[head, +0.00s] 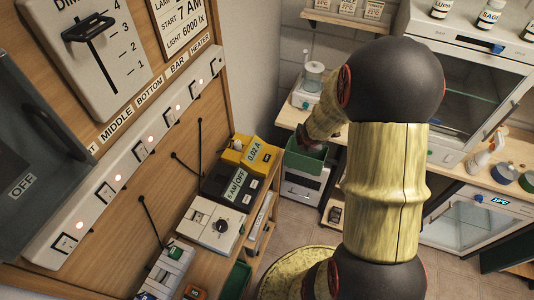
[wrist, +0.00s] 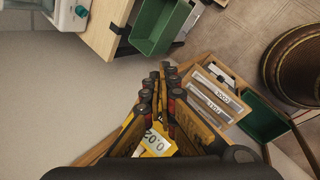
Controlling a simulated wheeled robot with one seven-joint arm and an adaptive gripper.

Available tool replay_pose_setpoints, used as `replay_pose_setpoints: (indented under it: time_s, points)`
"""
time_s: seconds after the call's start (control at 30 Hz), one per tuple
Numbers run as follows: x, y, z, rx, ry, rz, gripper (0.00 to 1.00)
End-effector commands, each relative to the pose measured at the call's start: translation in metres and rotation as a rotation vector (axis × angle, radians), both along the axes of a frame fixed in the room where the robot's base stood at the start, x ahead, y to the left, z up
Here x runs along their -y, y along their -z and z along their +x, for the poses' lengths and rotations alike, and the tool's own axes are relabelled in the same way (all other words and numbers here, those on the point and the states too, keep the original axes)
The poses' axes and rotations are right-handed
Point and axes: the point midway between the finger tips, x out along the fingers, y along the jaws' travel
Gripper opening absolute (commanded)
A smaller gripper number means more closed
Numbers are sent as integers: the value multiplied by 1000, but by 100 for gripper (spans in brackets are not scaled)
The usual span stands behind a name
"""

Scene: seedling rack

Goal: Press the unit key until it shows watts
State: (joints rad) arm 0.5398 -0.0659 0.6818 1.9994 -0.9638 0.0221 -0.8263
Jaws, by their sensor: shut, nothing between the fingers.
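A yellow meter (head: 250,152) stands on the wooden shelf beside the wall panel, and its pale display reads about 0.02 A, so amps. The wrist view shows the meter (wrist: 156,143) low in the picture, with its display turned over and partly behind my fingers. I cannot make out the unit key in either view. My gripper (wrist: 163,70) is shut and empty, its fingers reaching up the wrist view past the meter. Whether it touches the meter I cannot tell. In the head view my arm hides most of the gripper.
A dark timer box (head: 232,183) and a white dial box (head: 208,224) stand near the meter. A green bin (head: 304,160) is to its right. A power strip (head: 139,152) with lit switches and hanging black cords runs along the panel. Tiled floor lies beyond.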

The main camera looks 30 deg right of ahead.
Motion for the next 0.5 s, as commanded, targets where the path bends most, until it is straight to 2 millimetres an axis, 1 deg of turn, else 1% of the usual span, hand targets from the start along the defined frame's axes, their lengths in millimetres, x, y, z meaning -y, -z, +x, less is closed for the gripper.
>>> replay_pose_setpoints:
  time_s: [0.03,0.07,0.1,0.13,0.2,0.3,0.4,0.5]
  points:
    - [-5,8,13,5,-147,-25,0]
    - [-11,13,22,13,-246,-43,0]
    - [-21,17,35,29,-380,-72,0]
    - [-29,18,44,44,-476,-94,0]
    - [-47,14,63,87,-687,-152,0]
    - [-70,-1,84,154,-929,-242,0]
    - [-89,-12,92,203,-1095,-307,0]
    - [-99,-17,95,232,-1181,-352,0]
